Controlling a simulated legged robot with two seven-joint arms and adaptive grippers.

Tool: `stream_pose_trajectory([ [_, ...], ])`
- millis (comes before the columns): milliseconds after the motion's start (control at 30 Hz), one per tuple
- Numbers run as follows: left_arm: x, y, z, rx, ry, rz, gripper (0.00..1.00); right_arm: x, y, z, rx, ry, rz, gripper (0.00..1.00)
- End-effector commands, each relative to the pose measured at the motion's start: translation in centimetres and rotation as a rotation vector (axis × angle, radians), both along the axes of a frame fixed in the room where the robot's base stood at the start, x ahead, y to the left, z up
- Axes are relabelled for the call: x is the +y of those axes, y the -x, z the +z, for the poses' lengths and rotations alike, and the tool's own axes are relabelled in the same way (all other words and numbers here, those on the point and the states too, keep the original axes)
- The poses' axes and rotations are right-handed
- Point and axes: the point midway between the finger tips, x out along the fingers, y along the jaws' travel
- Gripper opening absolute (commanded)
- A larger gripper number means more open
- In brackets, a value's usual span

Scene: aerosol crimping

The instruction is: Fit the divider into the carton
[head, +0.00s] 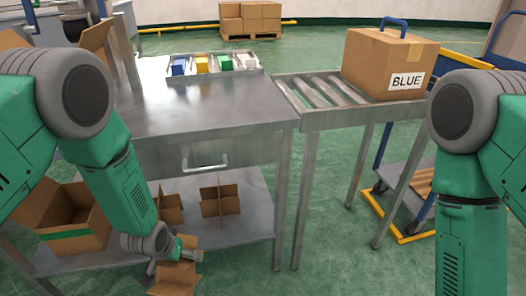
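An open brown carton (72,243) with a green stripe stands on the lower shelf at the left, partly hidden behind my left arm. A cardboard divider (178,278) is at my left gripper (176,254), in front of the shelf edge. The gripper appears shut on it, with cardboard showing on both sides of the fingers. The divider's lower end is cut off by the picture edge. Two more crossed dividers stand on the shelf, one (171,213) just behind my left wrist and one (220,203) farther right. My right gripper is out of view.
The steel table (215,112) has a clear top, with a bin rack (213,65) of coloured items at its back. A roller conveyor (320,92) at the right carries a closed box marked BLUE (385,55). A blue-handled cart (400,195) stands below the conveyor.

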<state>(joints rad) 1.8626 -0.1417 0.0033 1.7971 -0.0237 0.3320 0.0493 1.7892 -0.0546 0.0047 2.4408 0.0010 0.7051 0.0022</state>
Motion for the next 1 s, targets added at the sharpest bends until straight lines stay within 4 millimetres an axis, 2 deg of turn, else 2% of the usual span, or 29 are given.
stream_pose_trajectory([
  [33,-0.1,-0.5,2.7,-0.007,0.001,0.013,0.62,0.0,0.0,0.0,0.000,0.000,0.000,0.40],
  [200,-0.3,-0.4,10.1,-0.006,0.007,0.055,0.62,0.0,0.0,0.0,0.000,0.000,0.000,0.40],
  [400,-0.5,1.0,16.6,-0.003,0.015,0.089,0.62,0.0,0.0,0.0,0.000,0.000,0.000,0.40],
  [633,-0.6,3.2,21.9,0.000,0.020,0.116,0.62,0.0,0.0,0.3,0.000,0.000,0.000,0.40],
  [700,-0.7,4.1,22.8,0.007,0.024,0.115,0.62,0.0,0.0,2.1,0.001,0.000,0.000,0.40],
  [1000,-0.9,7.8,27.0,0.005,0.030,0.114,0.62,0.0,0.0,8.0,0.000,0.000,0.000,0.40],
])
